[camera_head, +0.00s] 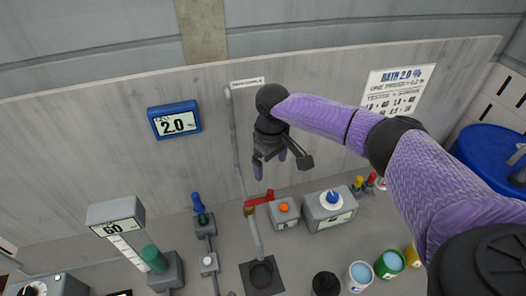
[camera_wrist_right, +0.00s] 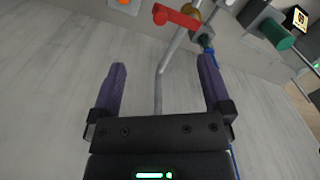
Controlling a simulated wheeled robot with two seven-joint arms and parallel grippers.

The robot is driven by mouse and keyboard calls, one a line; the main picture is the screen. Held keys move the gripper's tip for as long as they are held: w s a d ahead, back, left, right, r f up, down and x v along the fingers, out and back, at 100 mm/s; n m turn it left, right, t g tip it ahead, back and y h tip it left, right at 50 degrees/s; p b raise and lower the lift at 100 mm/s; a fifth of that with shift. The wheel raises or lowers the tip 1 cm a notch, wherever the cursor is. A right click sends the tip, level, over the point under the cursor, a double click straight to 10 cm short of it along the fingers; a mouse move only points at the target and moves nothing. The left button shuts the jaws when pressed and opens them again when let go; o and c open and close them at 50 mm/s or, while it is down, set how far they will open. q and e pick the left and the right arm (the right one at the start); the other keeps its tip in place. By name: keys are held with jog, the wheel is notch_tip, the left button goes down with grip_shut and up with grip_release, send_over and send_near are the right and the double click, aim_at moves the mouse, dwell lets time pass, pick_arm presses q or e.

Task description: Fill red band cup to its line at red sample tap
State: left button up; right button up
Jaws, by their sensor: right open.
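The red tap handle (camera_head: 258,199) sits on a brass valve (camera_head: 250,211) on a grey pipe, over a dark square drain (camera_head: 277,284). The red handle (camera_wrist_right: 178,18) also shows at the top of the wrist view. My right gripper (camera_head: 269,168) is open and empty, above and apart from the handle, in front of the wall panel. In the wrist view its purple fingers (camera_wrist_right: 163,72) stand wide apart with the pipe visible between them. My left gripper is not in view.
A green cup (camera_head: 389,264), a yellow cup (camera_head: 411,255) and a black round item (camera_head: 325,284) stand near the white cup. A blue drum (camera_head: 490,155) is at right.

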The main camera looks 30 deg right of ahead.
aim_at(270, 191)
notch_tip(270, 191, down, 7)
jog(key=b, duration=0.8)
jog(key=shift+s+r+b, duration=0.1)
jog(key=shift+s+b, duration=0.05)
jog(key=shift+b, duration=0.2)
notch_tip(270, 191, down, 4)
jog(key=shift+f+b, duration=0.1)
jog(key=shift+b, duration=0.4)
grip_shut()
